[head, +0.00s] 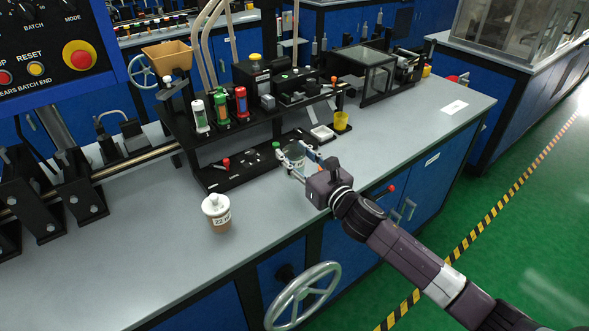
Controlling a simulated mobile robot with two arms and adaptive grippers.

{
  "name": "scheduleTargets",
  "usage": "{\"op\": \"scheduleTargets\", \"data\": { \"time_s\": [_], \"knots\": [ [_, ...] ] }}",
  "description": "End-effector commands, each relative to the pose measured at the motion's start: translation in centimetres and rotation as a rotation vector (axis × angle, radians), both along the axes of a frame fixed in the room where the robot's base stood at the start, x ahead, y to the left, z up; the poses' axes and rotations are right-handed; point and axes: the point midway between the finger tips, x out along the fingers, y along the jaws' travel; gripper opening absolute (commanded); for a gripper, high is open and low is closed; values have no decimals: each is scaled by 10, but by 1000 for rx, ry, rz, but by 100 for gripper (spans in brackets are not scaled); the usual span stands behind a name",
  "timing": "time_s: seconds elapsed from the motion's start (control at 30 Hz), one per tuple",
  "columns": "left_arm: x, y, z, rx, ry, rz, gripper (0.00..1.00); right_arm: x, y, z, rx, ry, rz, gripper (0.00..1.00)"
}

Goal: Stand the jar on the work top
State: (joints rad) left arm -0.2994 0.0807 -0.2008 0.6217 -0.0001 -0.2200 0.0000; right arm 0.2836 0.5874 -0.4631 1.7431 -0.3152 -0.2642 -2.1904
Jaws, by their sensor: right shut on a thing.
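My right gripper (295,166) reaches in from the lower right, over the work top (130,260). It is shut on a small jar (295,154) with a greyish body and a pale label. The fingers partly hide this jar, and I cannot tell whether its base touches the work top. Another jar (217,213), with a white knobbed lid, brownish contents and a printed label, stands upright on the work top to the left, apart from the gripper. My left gripper is not in view.
A black rack (222,178) with white, green and red cylinders (221,110) stands behind the gripper. A handwheel (302,296) sticks out at the front. The front left work top is clear.

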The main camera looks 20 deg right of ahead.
Motion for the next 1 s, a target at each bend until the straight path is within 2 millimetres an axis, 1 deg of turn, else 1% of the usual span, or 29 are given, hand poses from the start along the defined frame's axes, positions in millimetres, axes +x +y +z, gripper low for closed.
{"op": "scheduleTargets", "data": {
  "time_s": [0.07,0.2,0.3,0.6,0.7,0.73,0.87,1.0],
  "knots": [
    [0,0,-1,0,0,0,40,0,0,-7,3,1,-1,5],
    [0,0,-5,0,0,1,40,0,0,-30,5,2,-1,5],
    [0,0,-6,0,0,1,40,0,0,-40,3,0,-1,5],
    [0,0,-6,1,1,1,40,0,0,-42,1,-3,0,5],
    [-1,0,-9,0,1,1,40,0,0,-46,0,-2,0,5],
    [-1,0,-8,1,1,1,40,0,0,-47,-1,1,-1,42],
    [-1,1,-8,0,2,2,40,0,0,-46,0,1,-1,57],
    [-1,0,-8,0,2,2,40,0,0,-46,0,1,-1,58]
  ]
}}
